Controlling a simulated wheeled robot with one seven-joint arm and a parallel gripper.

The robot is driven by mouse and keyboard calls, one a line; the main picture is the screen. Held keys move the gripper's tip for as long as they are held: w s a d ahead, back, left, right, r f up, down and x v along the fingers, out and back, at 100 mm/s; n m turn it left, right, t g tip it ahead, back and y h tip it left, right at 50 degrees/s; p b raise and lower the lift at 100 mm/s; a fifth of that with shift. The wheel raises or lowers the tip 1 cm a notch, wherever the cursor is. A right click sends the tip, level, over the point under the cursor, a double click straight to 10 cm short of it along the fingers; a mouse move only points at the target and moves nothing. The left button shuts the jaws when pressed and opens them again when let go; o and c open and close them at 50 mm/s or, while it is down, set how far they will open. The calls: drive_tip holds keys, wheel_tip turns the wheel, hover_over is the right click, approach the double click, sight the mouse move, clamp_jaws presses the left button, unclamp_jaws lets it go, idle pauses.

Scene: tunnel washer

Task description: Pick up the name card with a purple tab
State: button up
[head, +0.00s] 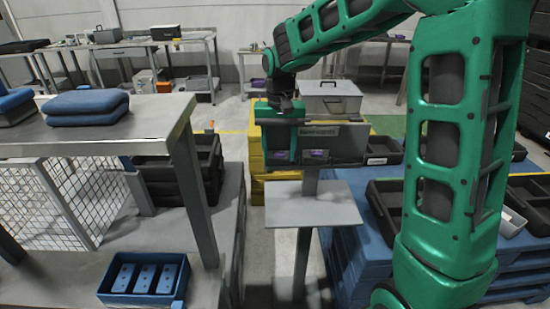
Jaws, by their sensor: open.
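A grey upright board (348,150) stands on a post in the middle, with a small lettered label at its top that is too small to read. A card with a purple tab (318,155) sits low on the board's face. Another small purple patch (281,155) shows to its left, at the lower end of my gripper; I cannot tell whether it is a second card. My green gripper (283,150) is at the board's left end, pointing down. It is open, and its fingers are partly hard to make out. I cannot tell whether it touches the board.
A grey shelf (312,208) juts out below the board. Blue pallets (345,225) with black trays (385,195) are on the right. A grey table (100,135) with folded blue cloth (86,107) is on the left. A blue bin (143,280) sits low at front left.

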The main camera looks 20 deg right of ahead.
drive_tip(key=c, duration=1.1)
drive_tip(key=shift+r, duration=0.15)
